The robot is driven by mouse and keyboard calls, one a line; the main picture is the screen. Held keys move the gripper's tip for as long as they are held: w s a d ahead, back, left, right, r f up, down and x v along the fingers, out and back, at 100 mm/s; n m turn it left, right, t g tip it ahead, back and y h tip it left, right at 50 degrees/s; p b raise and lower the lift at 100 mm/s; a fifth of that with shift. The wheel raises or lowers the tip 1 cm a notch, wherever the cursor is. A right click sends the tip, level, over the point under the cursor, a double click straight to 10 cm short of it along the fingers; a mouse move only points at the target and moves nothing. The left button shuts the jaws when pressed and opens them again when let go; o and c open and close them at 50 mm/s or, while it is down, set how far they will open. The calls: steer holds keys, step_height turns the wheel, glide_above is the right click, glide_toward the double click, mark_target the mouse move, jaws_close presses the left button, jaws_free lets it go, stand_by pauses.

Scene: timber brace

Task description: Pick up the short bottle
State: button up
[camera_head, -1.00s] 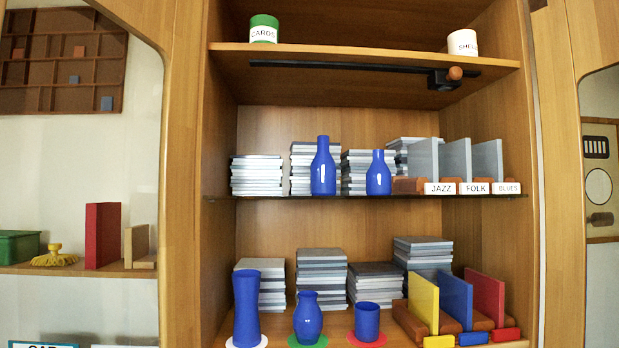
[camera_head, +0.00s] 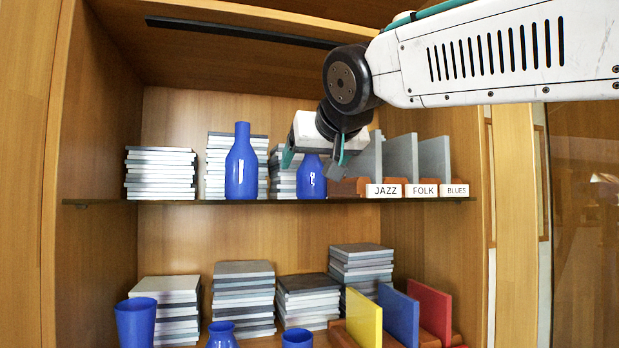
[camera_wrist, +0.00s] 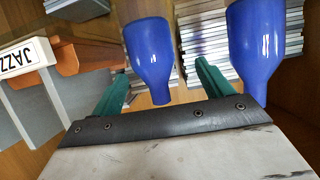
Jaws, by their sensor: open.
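The short blue bottle (camera_head: 311,182) stands upright on the upper glass shelf, and my gripper hides its neck in the head view. My gripper (camera_head: 314,163) is open, with one green finger on each side of the bottle's upper part. In the wrist view, which is upside down, the short bottle (camera_wrist: 151,52) lies between the two spread fingers (camera_wrist: 160,74), its neck toward the palm. I cannot tell whether a finger touches it. The taller blue bottle (camera_head: 241,170) stands to its left and appears at the right in the wrist view (camera_wrist: 256,45).
Stacks of grey cases (camera_head: 160,174) stand behind the bottles. Grey dividers with a JAZZ label (camera_head: 384,191) stand close on the right. The glass shelf edge (camera_head: 220,202) runs below. Blue vessels (camera_head: 136,322) and coloured dividers (camera_head: 364,318) stand on the lower shelf.

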mark_target(309, 177)
steer(key=shift+w+d+f, duration=0.1)
steer(key=shift+w+f, duration=0.3)
steer(key=shift+w, duration=0.4)
steer(key=x, duration=0.4)
steer(key=shift+w+f, duration=0.25)
steer(key=shift+f, duration=0.15)
steer(key=shift+s+r, duration=0.1)
steer(key=c, duration=1.2)
